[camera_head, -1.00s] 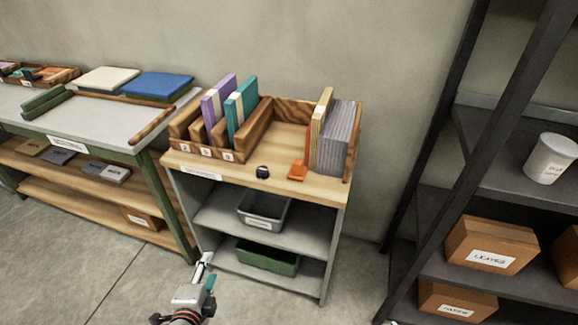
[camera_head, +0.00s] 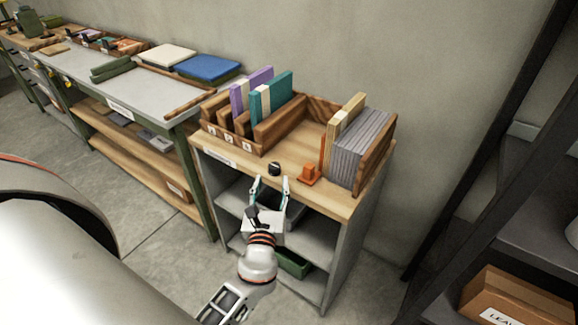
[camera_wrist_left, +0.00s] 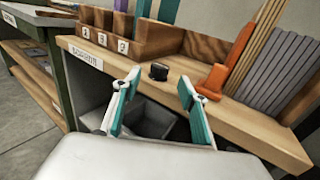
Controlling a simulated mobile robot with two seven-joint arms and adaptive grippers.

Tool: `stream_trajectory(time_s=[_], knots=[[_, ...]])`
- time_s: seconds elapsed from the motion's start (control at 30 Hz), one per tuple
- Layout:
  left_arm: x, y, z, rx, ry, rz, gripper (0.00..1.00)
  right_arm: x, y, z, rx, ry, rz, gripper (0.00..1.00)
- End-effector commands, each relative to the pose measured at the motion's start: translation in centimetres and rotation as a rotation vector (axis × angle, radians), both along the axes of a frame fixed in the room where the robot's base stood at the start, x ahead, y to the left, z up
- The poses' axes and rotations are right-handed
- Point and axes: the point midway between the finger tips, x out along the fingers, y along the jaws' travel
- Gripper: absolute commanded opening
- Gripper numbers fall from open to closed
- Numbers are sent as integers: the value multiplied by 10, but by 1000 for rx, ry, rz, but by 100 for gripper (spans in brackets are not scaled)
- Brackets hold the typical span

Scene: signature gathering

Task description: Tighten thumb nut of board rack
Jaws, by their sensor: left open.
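A small black knob (camera_head: 274,169), which looks like the thumb nut, sits near the front edge of the wooden top. It also shows in the left wrist view (camera_wrist_left: 159,71). To its right is an orange block (camera_head: 309,174) beside the rack of upright grey boards (camera_head: 360,150). In the wrist view the orange piece (camera_wrist_left: 213,80) has a tall upright part against the boards. My left gripper (camera_head: 272,183) is open and empty in front of the top's edge. In the wrist view the knob appears between and beyond its fingertips (camera_wrist_left: 158,80); contact does not show. My right gripper is not in view.
A slotted wooden holder (camera_head: 232,142) with purple and teal binders stands behind the knob. The wooden top (camera_head: 288,152) is bare around the knob. A workbench (camera_head: 130,90) stands at the left, and a dark shelf with a box (camera_head: 505,290) at the right.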

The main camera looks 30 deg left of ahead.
Motion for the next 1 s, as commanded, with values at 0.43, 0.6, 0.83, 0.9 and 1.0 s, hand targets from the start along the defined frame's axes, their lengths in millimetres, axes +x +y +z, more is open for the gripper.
stream_trajectory(time_s=[0.43, 0.6, 0.83, 0.9, 1.0], knots=[[50, 22, 3, 25, 3, -5, 43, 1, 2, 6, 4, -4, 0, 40], [66, 29, 1, 22, 4, -5, 43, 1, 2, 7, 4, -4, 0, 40], [72, 32, 0, 22, 6, -5, 43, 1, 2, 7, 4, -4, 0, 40], [72, 32, 0, 22, 5, -5, 43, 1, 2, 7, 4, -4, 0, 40], [72, 32, 1, 22, 5, -5, 37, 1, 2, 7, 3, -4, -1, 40]])
